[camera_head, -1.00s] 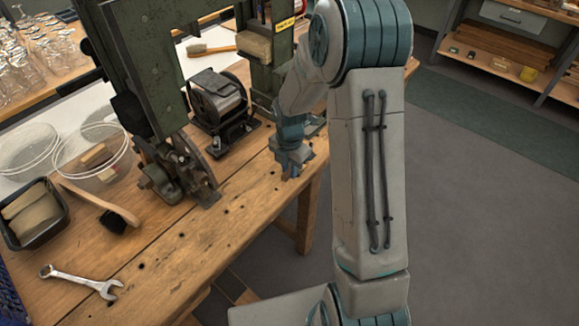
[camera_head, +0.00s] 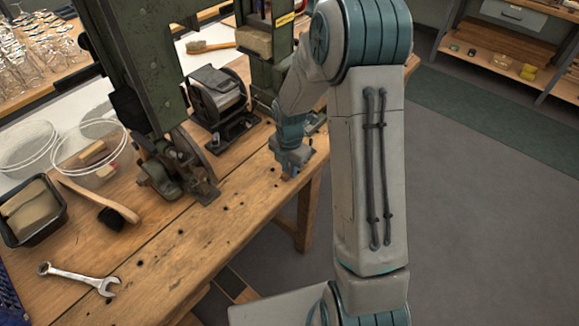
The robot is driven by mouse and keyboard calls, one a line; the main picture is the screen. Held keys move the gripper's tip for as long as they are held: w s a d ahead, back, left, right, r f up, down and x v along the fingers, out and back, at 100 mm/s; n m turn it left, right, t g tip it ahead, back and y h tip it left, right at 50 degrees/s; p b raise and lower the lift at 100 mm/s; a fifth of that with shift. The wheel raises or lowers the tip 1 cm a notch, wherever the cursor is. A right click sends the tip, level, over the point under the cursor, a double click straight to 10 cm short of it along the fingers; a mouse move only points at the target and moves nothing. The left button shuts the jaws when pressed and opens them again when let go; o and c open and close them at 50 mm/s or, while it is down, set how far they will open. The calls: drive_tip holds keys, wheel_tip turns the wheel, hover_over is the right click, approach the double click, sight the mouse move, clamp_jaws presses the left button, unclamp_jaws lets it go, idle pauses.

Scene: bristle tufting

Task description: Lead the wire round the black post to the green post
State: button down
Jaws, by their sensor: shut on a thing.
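My gripper (camera_head: 289,174) is at the end of my bent arm, low over the front edge of the wooden bench (camera_head: 215,250), to the right of the green machine's base. It points downward and its fingers are small in this view. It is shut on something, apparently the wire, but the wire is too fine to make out. I cannot pick out the black post or the green post. My forearm hides part of the bench's right end.
A green machine frame (camera_head: 150,70) and a black drum with a crank base (camera_head: 217,95) stand behind and left of my gripper. A wrench (camera_head: 78,278), a brush (camera_head: 100,203) and clear tubs (camera_head: 92,155) lie farther left. The bench front between is mostly clear.

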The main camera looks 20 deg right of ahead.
drive_tip(key=shift+f, duration=0.4)
drive_tip(key=c, duration=0.9)
unclamp_jaws()
drive_tip(key=shift+o, duration=0.2)
drive_tip(key=shift+r+p, duration=2.7)
drive_tip(key=shift+r, duration=0.95)
